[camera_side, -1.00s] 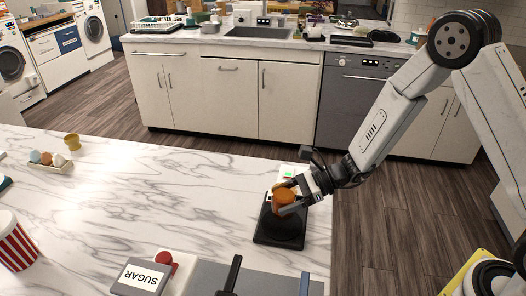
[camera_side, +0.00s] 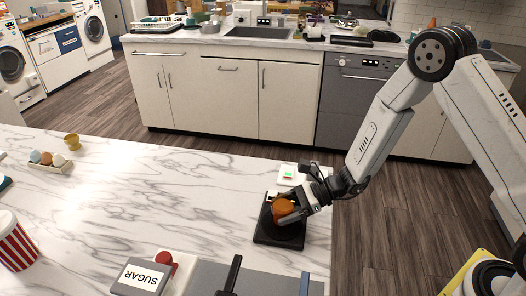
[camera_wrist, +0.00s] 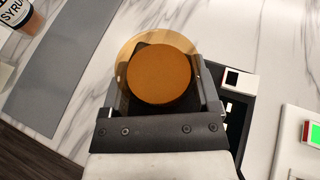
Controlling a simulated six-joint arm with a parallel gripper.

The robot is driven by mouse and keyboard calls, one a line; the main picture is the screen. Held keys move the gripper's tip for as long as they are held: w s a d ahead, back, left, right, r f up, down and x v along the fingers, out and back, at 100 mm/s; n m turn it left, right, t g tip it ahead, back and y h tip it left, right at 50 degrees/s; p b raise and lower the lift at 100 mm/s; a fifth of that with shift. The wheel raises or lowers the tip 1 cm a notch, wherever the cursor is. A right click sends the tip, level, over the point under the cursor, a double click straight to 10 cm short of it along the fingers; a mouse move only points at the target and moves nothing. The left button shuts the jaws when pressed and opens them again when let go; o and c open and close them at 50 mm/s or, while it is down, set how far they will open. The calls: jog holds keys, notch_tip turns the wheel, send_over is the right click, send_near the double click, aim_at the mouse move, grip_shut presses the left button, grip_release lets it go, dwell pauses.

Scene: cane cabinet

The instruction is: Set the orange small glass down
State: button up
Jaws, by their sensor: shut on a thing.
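The orange small glass (camera_side: 284,207) is between the fingers of my gripper (camera_side: 288,210), over the black flat device (camera_side: 279,236) near the right edge of the marble counter. In the wrist view the glass (camera_wrist: 158,74) shows as a round orange shape, with the fingers (camera_wrist: 160,95) on either side of it. My gripper is shut on the glass. Part of the black device (camera_wrist: 238,120) shows beside and beneath the glass. I cannot tell whether the glass touches the device.
A white device with a green display (camera_side: 287,175) lies just behind. A sugar box (camera_side: 142,277), a red ball-like thing (camera_side: 165,258) and a grey mat (camera_side: 215,275) are in front. The counter's middle (camera_side: 170,200) is clear.

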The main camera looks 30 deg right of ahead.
jog(key=shift+f, duration=0.15)
jog(key=o, duration=1.3)
jog(key=shift+o, duration=0.2)
jog(key=shift+r, duration=0.2)
jog(key=v, duration=1.2)
jog(key=shift+s, duration=0.1)
